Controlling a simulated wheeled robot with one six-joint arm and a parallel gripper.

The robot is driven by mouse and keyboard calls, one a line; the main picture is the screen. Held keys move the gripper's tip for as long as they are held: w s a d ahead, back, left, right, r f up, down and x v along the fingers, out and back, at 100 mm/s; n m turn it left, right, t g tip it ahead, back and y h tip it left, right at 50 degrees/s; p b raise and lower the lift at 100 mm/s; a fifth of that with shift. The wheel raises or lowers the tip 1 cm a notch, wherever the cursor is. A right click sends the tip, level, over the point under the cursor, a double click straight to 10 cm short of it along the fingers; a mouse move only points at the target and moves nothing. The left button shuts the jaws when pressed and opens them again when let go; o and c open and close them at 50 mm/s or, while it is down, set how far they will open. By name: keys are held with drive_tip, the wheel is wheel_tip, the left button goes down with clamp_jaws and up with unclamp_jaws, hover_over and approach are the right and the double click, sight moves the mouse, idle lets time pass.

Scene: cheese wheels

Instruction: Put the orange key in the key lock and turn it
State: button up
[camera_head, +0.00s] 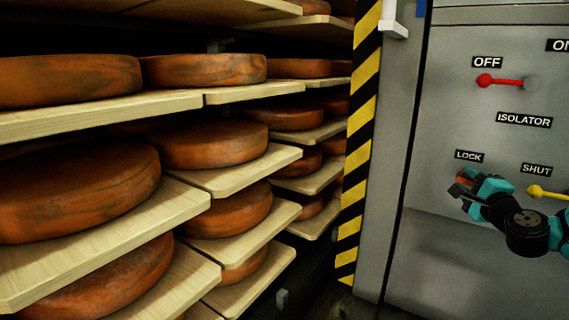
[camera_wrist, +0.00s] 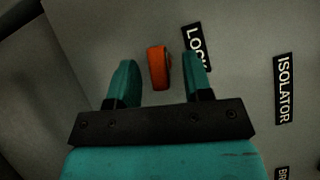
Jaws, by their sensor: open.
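The orange key (camera_wrist: 158,68) stands out from the grey panel beside the LOCK label (camera_wrist: 196,47) in the wrist view. In the head view the orange key (camera_head: 465,179) shows just below the LOCK label (camera_head: 469,156), partly covered by my gripper. My gripper (camera_wrist: 160,80) is open, its two teal fingers apart on either side of the key, with gaps on both sides. In the head view my gripper (camera_head: 468,186) is close to the panel at the lock. The lock's face behind the key is mostly hidden, and how deep the key sits I cannot tell.
The grey panel (camera_head: 440,240) carries a red-handled switch (camera_head: 505,82) near OFF and ISOLATOR labels, and a yellow lever (camera_head: 545,192) by SHUT, close to my arm. A striped post (camera_head: 358,150) and shelves of cheese wheels (camera_head: 75,190) stand to the left.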

drive_tip(key=s+f+b, duration=0.1)
drive_tip(key=s+b, duration=1.2)
drive_tip(key=s, duration=0.3)
drive_tip(key=shift+s+f, duration=0.25)
drive_tip(key=shift+f, duration=0.05)
drive_tip(key=shift+c, duration=0.2)
